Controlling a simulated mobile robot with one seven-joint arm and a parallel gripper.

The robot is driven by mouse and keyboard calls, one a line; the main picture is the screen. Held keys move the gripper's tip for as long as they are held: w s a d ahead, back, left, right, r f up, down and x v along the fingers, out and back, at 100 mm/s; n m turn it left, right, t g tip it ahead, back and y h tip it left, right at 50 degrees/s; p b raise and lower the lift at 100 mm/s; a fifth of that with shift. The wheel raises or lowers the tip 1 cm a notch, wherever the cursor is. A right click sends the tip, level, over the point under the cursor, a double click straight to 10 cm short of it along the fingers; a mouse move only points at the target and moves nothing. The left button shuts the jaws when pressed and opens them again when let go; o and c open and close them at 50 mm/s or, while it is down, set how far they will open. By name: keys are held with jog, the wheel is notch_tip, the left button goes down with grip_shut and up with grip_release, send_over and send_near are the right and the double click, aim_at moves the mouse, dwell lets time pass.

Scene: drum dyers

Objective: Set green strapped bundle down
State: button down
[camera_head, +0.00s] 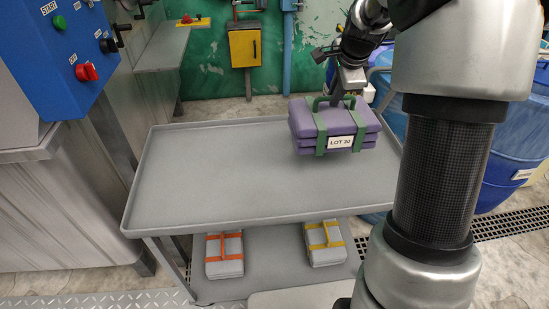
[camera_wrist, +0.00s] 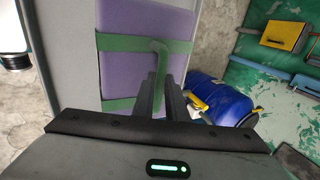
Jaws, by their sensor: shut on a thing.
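The green strapped bundle (camera_head: 309,133) is a stack of folded purple cloth with green straps, a green top handle and a white "LOT 30" label. It is at the right part of the grey cart's top tray (camera_head: 220,170). My gripper (camera_head: 348,97) is above it, shut on the handle. In the wrist view the bundle (camera_wrist: 130,65) lies beyond the fingers (camera_wrist: 160,92), which meet at the green handle. I cannot tell whether the bundle's underside touches the tray.
The rest of the tray top is clear, with a raised rim. The lower shelf holds an orange-strapped bundle (camera_head: 224,262) and a yellow-strapped bundle (camera_head: 324,245). A blue control box (camera_head: 62,60) stands at left. Blue drums (camera_head: 510,165) stand at right, behind my arm.

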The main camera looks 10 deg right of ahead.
aim_at(330, 124)
jog(key=shift+p, duration=0.3)
notch_tip(330, 124, down, 10)
jog(key=shift+r+b, duration=0.2)
jog(key=shift+b, duration=0.9)
jog(key=shift+f, duration=0.2)
jog(key=c, duration=1.8)
grip_release()
jog(key=shift+s+f, duration=0.1)
jog(key=shift+o, duration=0.2)
